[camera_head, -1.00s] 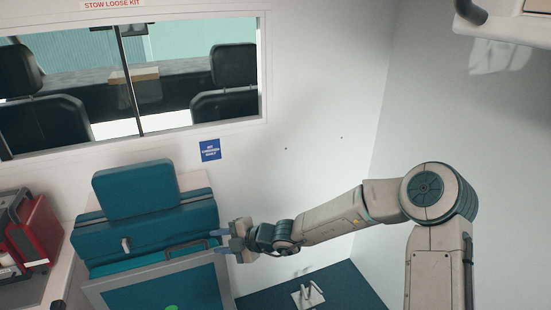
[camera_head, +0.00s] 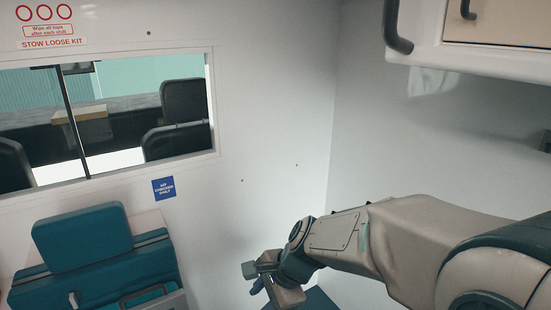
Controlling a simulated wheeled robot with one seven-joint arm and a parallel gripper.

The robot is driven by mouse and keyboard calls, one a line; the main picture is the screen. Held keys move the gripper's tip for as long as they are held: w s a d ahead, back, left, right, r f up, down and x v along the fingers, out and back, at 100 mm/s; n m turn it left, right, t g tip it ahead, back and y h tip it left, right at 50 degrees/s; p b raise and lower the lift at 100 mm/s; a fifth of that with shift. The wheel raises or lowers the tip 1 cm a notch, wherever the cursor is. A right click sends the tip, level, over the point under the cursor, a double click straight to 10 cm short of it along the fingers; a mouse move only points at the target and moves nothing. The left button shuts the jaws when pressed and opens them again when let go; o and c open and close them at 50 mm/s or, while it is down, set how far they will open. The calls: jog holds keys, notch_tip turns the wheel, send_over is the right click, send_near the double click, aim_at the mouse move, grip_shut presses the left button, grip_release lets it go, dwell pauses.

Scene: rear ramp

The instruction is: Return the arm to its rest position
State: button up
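My arm reaches in from the right edge of the head view, with its large elbow joint close to the camera. My gripper (camera_head: 268,287) is at the lower middle, pointing down and away. Its two grey finger mounts stand apart, so it looks open. One blue fingertip shows between them; the other is hidden. I see nothing held in it.
A teal folding seat (camera_head: 82,237) stands at lower left, apart from the gripper. A window (camera_head: 105,110) is in the white wall behind. A cabinet with a dark handle (camera_head: 397,27) hangs at upper right. A teal surface (camera_head: 319,300) lies below the arm.

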jog(key=s+d+r+n+t+h, duration=0.1)
jog(key=s+d+r+n+h, duration=0.1)
jog(key=s+d+n, duration=0.3)
jog(key=s+d+r+n+t+h, duration=0.1)
jog(key=s+d+r+n+h, duration=0.2)
jog(key=d, duration=0.9)
jog(key=s+n, duration=0.2)
jog(key=n, duration=0.2)
jog(key=shift+s+d+r, duration=0.3)
jog(key=shift+d, duration=0.05)
jog(key=shift+n, duration=0.3)
